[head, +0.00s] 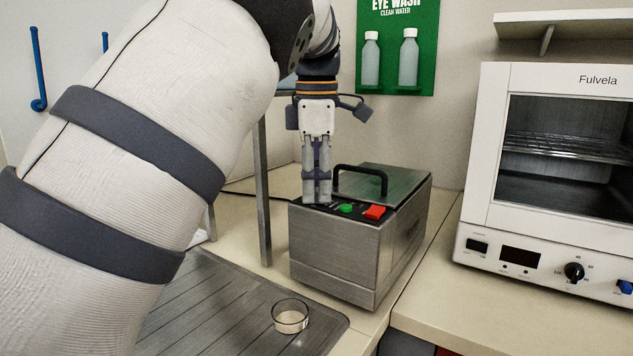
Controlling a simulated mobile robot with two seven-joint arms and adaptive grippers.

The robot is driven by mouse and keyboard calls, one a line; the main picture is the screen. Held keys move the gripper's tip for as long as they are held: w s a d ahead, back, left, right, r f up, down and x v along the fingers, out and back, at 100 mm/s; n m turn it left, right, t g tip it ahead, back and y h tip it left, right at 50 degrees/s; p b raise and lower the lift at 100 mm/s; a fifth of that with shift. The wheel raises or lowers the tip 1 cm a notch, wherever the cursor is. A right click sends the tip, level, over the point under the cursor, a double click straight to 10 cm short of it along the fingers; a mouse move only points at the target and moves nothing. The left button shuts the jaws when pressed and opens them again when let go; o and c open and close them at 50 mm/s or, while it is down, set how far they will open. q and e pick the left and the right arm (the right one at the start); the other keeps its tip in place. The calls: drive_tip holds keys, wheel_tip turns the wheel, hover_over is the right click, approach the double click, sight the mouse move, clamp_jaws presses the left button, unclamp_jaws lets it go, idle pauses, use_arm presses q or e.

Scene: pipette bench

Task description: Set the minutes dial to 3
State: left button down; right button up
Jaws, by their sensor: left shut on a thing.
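A brushed-metal box (338,246) with a hinged lid and a black handle stands on the bench. Its dark top panel carries a green button (346,208) and a red button (374,212). My left gripper (317,199) points straight down at the left part of this panel. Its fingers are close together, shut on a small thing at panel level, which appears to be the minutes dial. The fingers hide the dial, so its setting cannot be read. My right gripper is not in view.
A white oven (547,165) with a black knob (574,272) stands at the right. A small glass dish (290,316) sits on the grooved drainboard (225,318) in front. A metal post (262,195) rises left of the box. Eye-wash bottles hang on a green board (397,50).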

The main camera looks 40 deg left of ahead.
use_arm(q)
drive_tip(key=m, duration=0.3)
drive_tip(key=shift+m, duration=0.3)
drive_tip(key=m, duration=0.3)
drive_tip(key=shift+m, duration=0.3)
drive_tip(key=m, duration=0.3)
drive_tip(key=shift+a+m+h, duration=0.1)
drive_tip(key=shift+m+h, duration=0.2)
drive_tip(key=shift+m, duration=0.1)
drive_tip(key=m, duration=0.3)
drive_tip(key=shift+m, duration=0.3)
drive_tip(key=m, duration=1)
drive_tip(key=shift+m, duration=0.3)
